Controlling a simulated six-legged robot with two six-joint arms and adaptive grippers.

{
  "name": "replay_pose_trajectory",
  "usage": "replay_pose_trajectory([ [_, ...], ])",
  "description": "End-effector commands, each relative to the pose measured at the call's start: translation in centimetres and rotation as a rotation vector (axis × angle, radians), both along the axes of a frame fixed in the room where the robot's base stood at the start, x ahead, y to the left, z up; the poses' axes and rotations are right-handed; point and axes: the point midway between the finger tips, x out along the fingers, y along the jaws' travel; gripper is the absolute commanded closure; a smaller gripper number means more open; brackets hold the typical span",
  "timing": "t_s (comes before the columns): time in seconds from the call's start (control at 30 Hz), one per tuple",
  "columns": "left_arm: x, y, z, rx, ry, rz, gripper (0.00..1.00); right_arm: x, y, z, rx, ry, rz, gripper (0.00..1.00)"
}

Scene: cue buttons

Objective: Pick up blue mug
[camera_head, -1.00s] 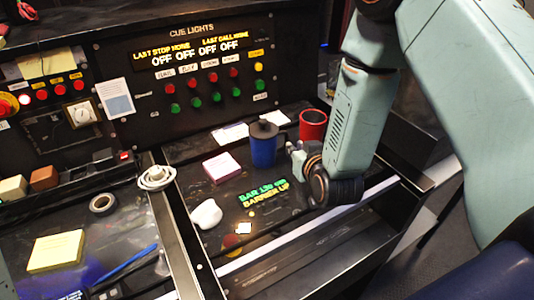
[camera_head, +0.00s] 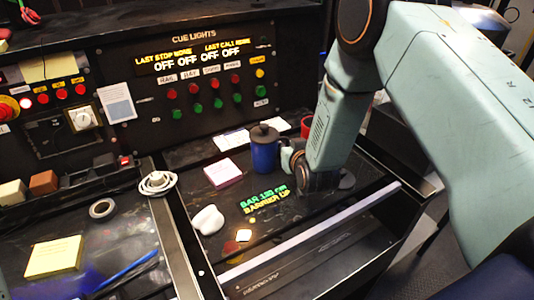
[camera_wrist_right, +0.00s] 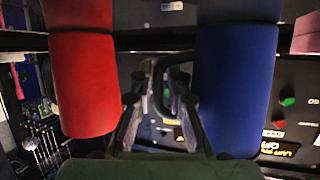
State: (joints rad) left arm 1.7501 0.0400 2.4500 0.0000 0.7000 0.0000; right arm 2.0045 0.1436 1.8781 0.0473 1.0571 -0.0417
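The blue mug (camera_head: 265,155), with a dark lid, stands upright on the desk below the cue panel. It also shows at the right of the right wrist view (camera_wrist_right: 235,85), its dark handle pointing left. My right gripper (camera_head: 292,158) is low beside the mug's right side, partly hidden by its own arm. In the right wrist view, the gripper's fingers (camera_wrist_right: 162,85) are apart, with the handle showing between them; contact cannot be told. My left gripper is not in view.
A red mug (camera_head: 306,126) stands behind my right arm and fills the left of the wrist view (camera_wrist_right: 82,85). A pink note pad (camera_head: 223,173), a white lump (camera_head: 208,220) and papers (camera_head: 232,140) lie near the blue mug. The cue panel (camera_head: 200,85) rises behind.

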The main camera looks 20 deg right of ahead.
Motion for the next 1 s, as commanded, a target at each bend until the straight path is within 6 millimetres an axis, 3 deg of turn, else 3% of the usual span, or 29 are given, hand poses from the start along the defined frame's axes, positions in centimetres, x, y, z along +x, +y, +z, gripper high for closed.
replay_pose_trajectory([
  [0.13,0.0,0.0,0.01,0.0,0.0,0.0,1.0,-0.03,-0.01,0.01,0.001,0.0,0.0,0.85],
  [0.33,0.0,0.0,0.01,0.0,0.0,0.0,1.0,-0.04,-0.02,0.02,0.001,0.0,0.0,1.0],
  [1.0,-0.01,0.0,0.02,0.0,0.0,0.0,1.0,0.0,-0.01,0.21,0.001,-0.002,0.0,1.0],
])
